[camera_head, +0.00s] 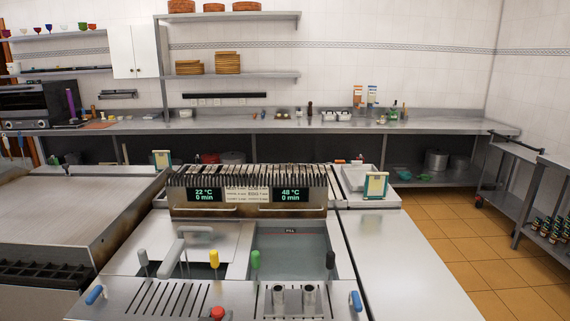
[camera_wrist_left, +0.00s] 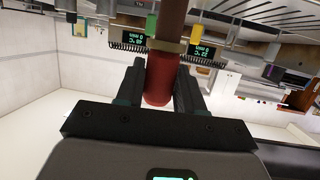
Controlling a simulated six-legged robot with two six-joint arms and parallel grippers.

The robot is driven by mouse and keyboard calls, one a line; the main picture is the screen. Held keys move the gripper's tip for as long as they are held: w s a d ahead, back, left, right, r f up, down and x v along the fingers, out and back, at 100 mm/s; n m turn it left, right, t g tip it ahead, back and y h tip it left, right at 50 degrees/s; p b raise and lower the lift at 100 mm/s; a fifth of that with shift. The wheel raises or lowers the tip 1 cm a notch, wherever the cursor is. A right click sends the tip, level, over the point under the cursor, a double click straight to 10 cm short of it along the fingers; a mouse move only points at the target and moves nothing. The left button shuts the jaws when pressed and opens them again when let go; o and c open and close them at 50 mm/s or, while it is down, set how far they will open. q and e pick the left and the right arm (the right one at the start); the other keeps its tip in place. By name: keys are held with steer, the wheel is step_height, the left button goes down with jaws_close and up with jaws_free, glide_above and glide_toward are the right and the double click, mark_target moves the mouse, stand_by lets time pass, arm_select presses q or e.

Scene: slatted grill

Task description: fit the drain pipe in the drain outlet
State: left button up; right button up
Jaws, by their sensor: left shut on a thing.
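The drain pipe (camera_wrist_left: 172,24) shows in the wrist view as a brown tube with a tan collar and a thick red grip end. My left gripper (camera_wrist_left: 160,80) is shut on the red end, with a dark finger on each side. The pipe runs from the fingers out of the top of the picture, so its far end is hidden. I cannot make out my left gripper or the pipe in the head view. The drain outlet does not show clearly in either view. My right gripper is not in view.
The fryer's temperature display panel (camera_head: 248,197) stands behind two basins. Yellow (camera_head: 214,258) and green (camera_head: 256,260) knobs stand up at the basins. A red knob (camera_head: 217,313) is at the bottom edge. A griddle (camera_head: 75,218) lies left; a bare counter (camera_head: 405,270) lies right.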

arm_select(q)
steer(key=shift+s+a+f+n+y, duration=0.7)
steer(key=shift+s+a, duration=1.35)
steer(key=shift+s, duration=1.05)
step_height(320, 180, down, 22)
steer(key=s+b, duration=0.1)
steer(key=b, duration=2.3)
steer(key=shift+s+a, duration=0.15)
steer(key=shift+a, duration=0.1)
